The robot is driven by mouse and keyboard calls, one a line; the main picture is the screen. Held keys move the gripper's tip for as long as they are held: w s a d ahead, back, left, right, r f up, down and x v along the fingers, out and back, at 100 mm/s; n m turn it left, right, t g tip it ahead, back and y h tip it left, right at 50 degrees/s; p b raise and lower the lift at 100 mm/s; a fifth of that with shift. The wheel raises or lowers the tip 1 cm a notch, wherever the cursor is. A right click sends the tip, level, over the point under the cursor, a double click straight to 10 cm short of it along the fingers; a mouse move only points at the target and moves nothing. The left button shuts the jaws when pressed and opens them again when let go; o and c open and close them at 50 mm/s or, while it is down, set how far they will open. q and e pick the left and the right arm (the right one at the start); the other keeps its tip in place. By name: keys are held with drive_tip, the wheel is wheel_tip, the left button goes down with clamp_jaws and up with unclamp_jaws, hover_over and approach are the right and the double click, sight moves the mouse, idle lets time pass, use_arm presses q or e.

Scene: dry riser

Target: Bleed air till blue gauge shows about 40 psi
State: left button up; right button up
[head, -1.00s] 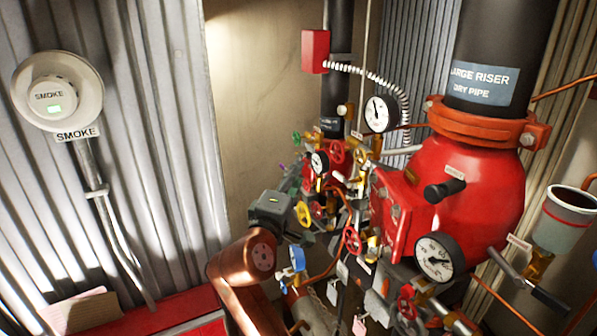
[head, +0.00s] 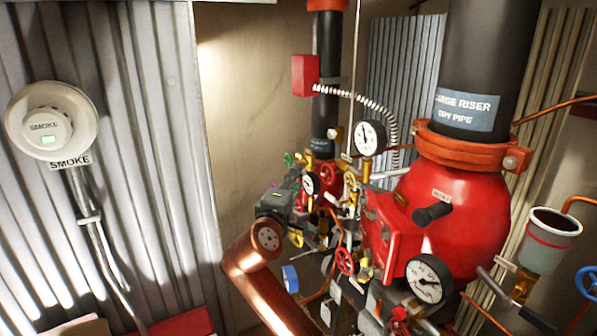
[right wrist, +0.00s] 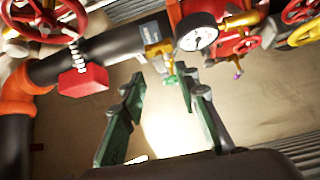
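My right gripper (head: 292,200) reaches from the bottom of the head view to the small riser's valves; its fingertips are hard to make out there. In the right wrist view its green-padded fingers (right wrist: 163,88) are apart with nothing held. A small green handle (right wrist: 171,79) shows in the gap near the tips; I cannot tell if they touch it. A blue round part (head: 290,279), seen nearly edge-on, may be the blue gauge; its reading is hidden. White-faced gauges stand at the small riser (head: 311,185), above centre (head: 369,138) and on the large valve (head: 427,279). My left gripper is not in view.
The large red dry pipe valve (head: 455,215) fills the right. Red handwheels (head: 345,261), copper pipes and a grey cup (head: 548,240) crowd around it. A red box (right wrist: 82,82) hangs left of my fingers. A smoke detector (head: 50,120) is on the left wall.

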drive_tip(key=p+x, duration=0.1)
drive_tip(key=x, duration=0.3)
drive_tip(key=shift+s, duration=0.1)
drive_tip(key=shift+f, duration=0.1)
drive_tip(key=shift+c, duration=0.6)
drive_tip(key=shift+d, duration=0.1)
clamp_jaws()
